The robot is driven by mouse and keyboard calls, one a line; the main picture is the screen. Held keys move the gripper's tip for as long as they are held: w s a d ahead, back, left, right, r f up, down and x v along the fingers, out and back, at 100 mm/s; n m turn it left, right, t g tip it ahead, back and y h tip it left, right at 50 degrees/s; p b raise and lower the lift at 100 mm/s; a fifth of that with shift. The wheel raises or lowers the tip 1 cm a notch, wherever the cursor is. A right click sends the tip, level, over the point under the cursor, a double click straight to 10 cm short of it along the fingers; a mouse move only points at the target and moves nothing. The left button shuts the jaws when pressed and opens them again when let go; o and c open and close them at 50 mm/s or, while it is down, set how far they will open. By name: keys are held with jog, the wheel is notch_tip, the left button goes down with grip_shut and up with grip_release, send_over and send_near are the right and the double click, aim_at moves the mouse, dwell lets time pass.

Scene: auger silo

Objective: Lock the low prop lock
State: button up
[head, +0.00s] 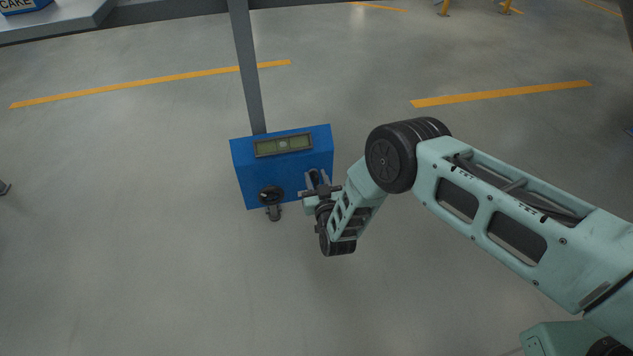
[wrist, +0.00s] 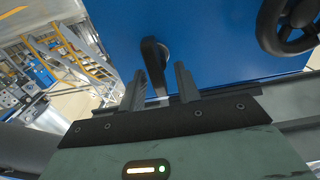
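A blue box (head: 290,170) is mounted at the foot of a grey post, and its blue face (wrist: 215,50) fills much of the wrist view. A black lever (wrist: 153,58) on that face has a rounded top and points down. No label shows that it is the low prop lock. My gripper (head: 318,182) is at the box's right front in the head view. In the wrist view its two fingers (wrist: 160,83) are apart, with the lever's lower end between them. Gaps show on both sides, and contact is not visible. The lever is hidden in the head view.
A black handwheel (wrist: 290,25) is right of the lever in the wrist view; it also shows in the head view (head: 271,194). A display panel (head: 283,144) tops the box. The grey post (head: 247,65) rises behind. The surrounding floor is clear, with yellow lines.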

grip_shut()
